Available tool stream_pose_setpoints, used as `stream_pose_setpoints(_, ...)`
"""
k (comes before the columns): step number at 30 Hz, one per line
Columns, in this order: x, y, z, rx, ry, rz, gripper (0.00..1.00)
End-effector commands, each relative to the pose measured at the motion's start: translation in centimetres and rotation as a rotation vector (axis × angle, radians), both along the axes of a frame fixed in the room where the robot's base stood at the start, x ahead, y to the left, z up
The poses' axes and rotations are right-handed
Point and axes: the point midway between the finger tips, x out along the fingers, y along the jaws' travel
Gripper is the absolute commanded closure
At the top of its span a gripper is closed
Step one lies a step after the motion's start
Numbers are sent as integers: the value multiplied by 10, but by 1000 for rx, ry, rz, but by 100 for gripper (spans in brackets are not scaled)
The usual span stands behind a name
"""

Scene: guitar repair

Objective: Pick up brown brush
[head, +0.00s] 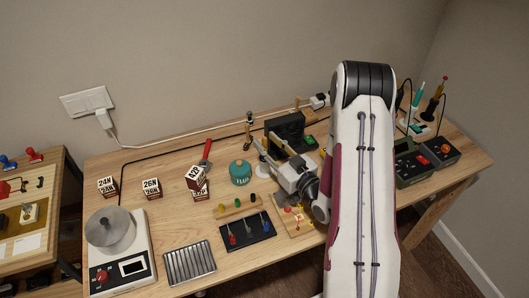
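My gripper (264,152) is in the head view near the middle of the workbench, reaching in from the right and pointing left and back. Its fingers are small here, and I cannot tell whether they are open or shut. A tan, slender piece (277,143) shows close beside the fingers; I cannot tell whether it is the brown brush or whether it is held. Another small tan upright piece (297,103) stands behind the black box. No brown brush can be made out with certainty. My arm hides part of the bench's right side.
A teal flux jar (240,173) stands just left of my gripper. A black box (286,130) is behind it.

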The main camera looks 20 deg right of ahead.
Motion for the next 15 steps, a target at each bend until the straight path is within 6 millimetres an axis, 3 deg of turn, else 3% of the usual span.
stream_pose_setpoints(6, 19, 4, 0, -1, -1, 0, 68)
stream_pose_setpoints(15, 21, 4, 0, 1, 0, -1, 68)
